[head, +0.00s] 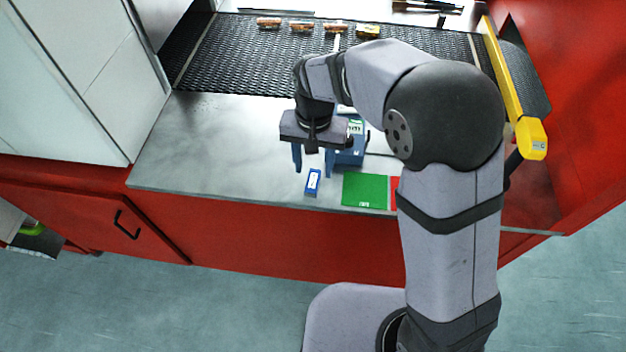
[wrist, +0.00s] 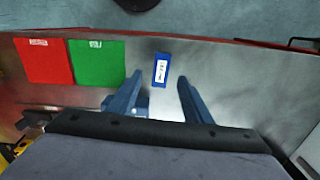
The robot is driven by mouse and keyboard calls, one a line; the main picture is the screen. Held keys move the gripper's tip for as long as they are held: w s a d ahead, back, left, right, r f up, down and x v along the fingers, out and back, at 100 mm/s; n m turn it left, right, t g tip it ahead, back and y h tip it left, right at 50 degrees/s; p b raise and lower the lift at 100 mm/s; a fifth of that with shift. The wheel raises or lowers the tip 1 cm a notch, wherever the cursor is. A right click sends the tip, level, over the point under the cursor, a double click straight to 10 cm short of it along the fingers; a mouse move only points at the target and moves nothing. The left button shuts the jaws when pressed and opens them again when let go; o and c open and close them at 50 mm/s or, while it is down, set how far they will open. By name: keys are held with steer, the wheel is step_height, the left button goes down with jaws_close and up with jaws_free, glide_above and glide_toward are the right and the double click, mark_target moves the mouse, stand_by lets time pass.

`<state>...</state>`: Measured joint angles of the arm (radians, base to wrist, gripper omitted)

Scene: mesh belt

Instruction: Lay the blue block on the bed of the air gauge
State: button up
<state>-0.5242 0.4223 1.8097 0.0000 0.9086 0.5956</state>
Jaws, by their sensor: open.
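The blue block (head: 313,182), with a white label on top, lies on the grey metal counter near its front edge. It also shows in the wrist view (wrist: 161,70). My gripper (head: 312,170) is open and empty, its two blue fingers pointing down above and just behind the block. In the wrist view the block lies ahead of the gap between the fingertips (wrist: 160,82), not between the fingers. A blue device (head: 350,152), seemingly the air gauge, stands just right of my gripper. My arm and gripper hide part of it, and its bed is not clear.
A green plate (head: 365,190) and a red plate (wrist: 44,62) lie side by side on the counter (head: 215,150), right of the block in the head view. Behind is the dark mesh belt (head: 230,55) with several small items. A yellow bar (head: 508,80) edges its right. The counter's left is clear.

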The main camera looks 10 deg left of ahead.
mark_target(313, 180)
steer(key=shift+f+p, duration=1.25)
steer(key=shift+f, duration=1.35)
steer(key=shift+c, duration=0.3)
steer(key=c, duration=1)
steer(key=shift+w+a, duration=0.1)
jaws_close()
steer(key=shift+r, duration=0.1)
steer(key=shift+r+b, duration=0.3)
steer(key=shift+r, duration=0.25)
step_height(313, 180, up, 9)
steer(key=b, duration=0.2)
